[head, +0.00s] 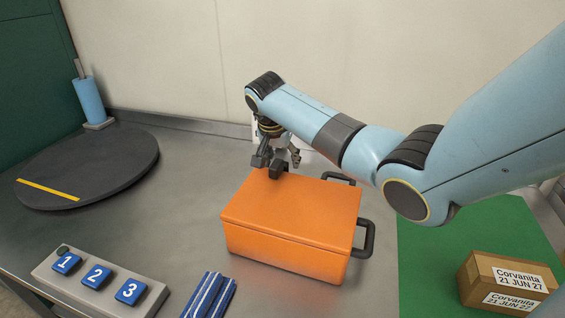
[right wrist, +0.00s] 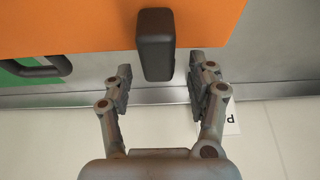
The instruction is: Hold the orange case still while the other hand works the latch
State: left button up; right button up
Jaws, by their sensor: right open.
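The orange case (head: 290,215) sits shut on the grey metal counter. It has a dark handle (head: 366,238) at its right end and another dark handle (head: 338,178) at the back. My right gripper (head: 276,162) is open at the case's back left edge. In the right wrist view its two fingers (right wrist: 157,88) point toward the case (right wrist: 70,25). A dark block (right wrist: 155,45), perhaps the latch, stands out from the case's edge just ahead of and between the fingertips, with gaps on both sides. My left gripper is not in view.
A black round turntable (head: 95,165) with a yellow stripe lies left. A numbered button panel (head: 100,285) and blue striped cloth (head: 208,296) lie in front. A cardboard box (head: 505,280) stands on a green mat (head: 425,265) at right. A blue roll (head: 88,100) stands back left.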

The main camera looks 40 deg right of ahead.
jog(key=shift+x, duration=1.15)
jog(key=shift+s, duration=0.1)
grip_shut()
dwell(0.5)
